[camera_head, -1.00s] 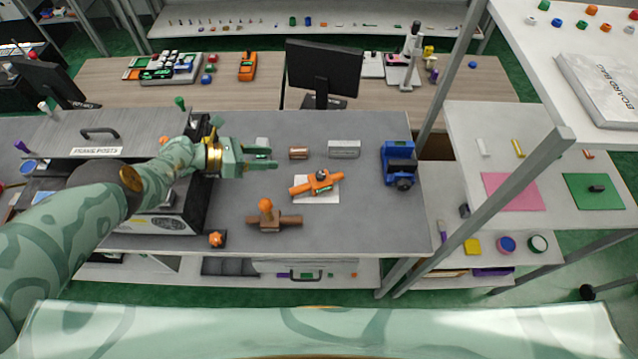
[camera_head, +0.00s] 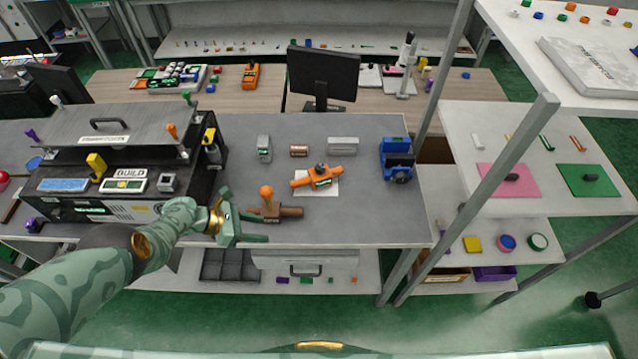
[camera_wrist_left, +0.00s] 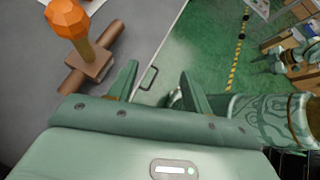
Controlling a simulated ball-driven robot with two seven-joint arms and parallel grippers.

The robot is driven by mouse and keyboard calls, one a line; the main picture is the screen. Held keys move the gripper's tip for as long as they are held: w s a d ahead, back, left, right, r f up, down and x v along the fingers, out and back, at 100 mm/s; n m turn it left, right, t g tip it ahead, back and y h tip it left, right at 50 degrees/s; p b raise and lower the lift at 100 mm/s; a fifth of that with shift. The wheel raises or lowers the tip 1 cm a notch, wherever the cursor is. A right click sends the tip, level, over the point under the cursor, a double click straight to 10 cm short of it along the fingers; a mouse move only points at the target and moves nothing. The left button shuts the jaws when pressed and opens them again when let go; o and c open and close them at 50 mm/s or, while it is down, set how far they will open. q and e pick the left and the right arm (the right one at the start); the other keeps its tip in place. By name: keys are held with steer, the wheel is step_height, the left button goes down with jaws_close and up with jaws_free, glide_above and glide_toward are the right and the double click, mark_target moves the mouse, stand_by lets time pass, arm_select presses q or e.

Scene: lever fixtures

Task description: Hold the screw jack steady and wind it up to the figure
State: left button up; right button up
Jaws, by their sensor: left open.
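An orange cross-armed device (camera_head: 303,182) with a dark top knob and a small green readout lies on a white sheet (camera_head: 330,190) on the grey bench. Nearer stands a brown fixture (camera_head: 290,212) with an upright orange knob (camera_head: 266,192). I cannot tell for certain which is the screw jack. My left gripper (camera_head: 260,228) is open and empty near the bench's front edge, just in front of the brown fixture. In the left wrist view, the fixture (camera_wrist_left: 100,65) is left of the open fingers (camera_wrist_left: 157,80), apart from them. My right gripper is out of view.
A machine with a grey lid (camera_head: 105,125) stands left. A grey block (camera_head: 264,148), a copper cylinder (camera_head: 299,150), a silver block (camera_head: 343,146) and a blue device (camera_head: 396,160) line the back. A slanted metal post (camera_head: 480,190) stands right.

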arm_select(q)
steer(key=s+a+f+m+g+y+b, duration=0.1)
steer(key=s+a+f+m+y+b, duration=0.3)
steer(key=s+f, duration=0.7)
steer(key=s+a+f+m+g+y+b, duration=0.1)
steer(key=s+a+f+m+y+b, duration=0.15)
steer(key=s+f+m+b, duration=0.75)
steer(key=s+a+f+g+y+b, duration=0.1)
steer(key=s+a+f+y, duration=0.4)
steer(key=f, duration=1.1)
steer(key=s+d+f+m+b, duration=0.1)
steer(key=s+f+m+b, duration=0.1)
steer(key=s+m, duration=0.2)
steer(key=s+d+f+m+t+b, duration=0.1)
steer(key=s+m, duration=0.3)
steer(key=s, duration=0.4)
steer(key=s+d+f+m+h+b, duration=0.1)
steer(key=s+f+m+b, duration=0.2)
steer(key=s+f+m, duration=0.1)
steer(key=shift+s+t, duration=0.4)
steer(key=shift+s, duration=0.5)
steer(key=shift+f, duration=0.1)
